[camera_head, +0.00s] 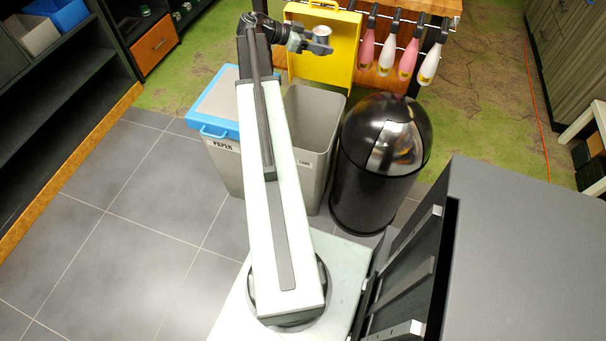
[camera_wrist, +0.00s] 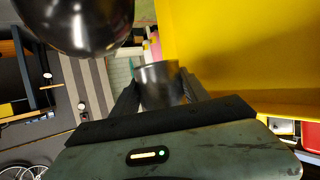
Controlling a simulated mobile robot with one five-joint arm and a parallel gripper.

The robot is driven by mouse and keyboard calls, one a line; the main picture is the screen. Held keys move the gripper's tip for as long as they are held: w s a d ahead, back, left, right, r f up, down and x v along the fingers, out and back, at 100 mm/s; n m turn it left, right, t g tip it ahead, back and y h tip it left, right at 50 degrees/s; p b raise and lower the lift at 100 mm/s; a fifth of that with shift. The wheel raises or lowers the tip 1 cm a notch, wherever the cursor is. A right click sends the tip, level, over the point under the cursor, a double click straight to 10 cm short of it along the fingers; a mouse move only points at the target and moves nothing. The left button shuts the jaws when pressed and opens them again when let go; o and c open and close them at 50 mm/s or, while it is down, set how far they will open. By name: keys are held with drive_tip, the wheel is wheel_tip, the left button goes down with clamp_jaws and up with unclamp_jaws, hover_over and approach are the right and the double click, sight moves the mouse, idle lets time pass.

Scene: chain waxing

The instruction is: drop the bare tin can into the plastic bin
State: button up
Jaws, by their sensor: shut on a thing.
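The bare tin can (camera_head: 322,34) is a small silver cylinder, held high in front of the raised yellow lid (camera_head: 325,62). In the wrist view the can (camera_wrist: 158,72) sits between the two dark fingers. My gripper (camera_head: 318,44) is shut on it, at the far end of my outstretched arm. A grey bin (camera_head: 312,132) stands open below and nearer than the can, partly hidden by my arm. It has a small label, hard to read, and the yellow lid stands up behind it. I cannot see into its bottom.
A grey bin with a blue-rimmed lid (camera_head: 216,103), marked PAPER, stands shut on the left. A shiny black domed bin (camera_head: 385,150) stands on the right. Pink and white bottle-shaped things (camera_head: 410,55) hang behind. A dark grey cabinet (camera_head: 530,250) is at the near right. The left floor is clear.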

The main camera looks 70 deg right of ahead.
drive_tip(key=w+a+f+n+t+h+b, duration=0.1)
drive_tip(key=a+f+b, duration=0.1)
drive_tip(key=f+b, duration=0.5)
drive_tip(key=w+a+f+n+t+h+b, duration=0.1)
drive_tip(key=a+f+n+t+h+b, duration=0.1)
drive_tip(key=f+b, duration=0.5)
wheel_tip(320, 180, down, 3)
drive_tip(key=shift+a+f, duration=0.1)
drive_tip(key=shift+a, duration=0.1)
drive_tip(key=shift+f, duration=0.1)
wheel_tip(320, 180, down, 6)
drive_tip(key=b, duration=0.6)
drive_tip(key=o, duration=1.4)
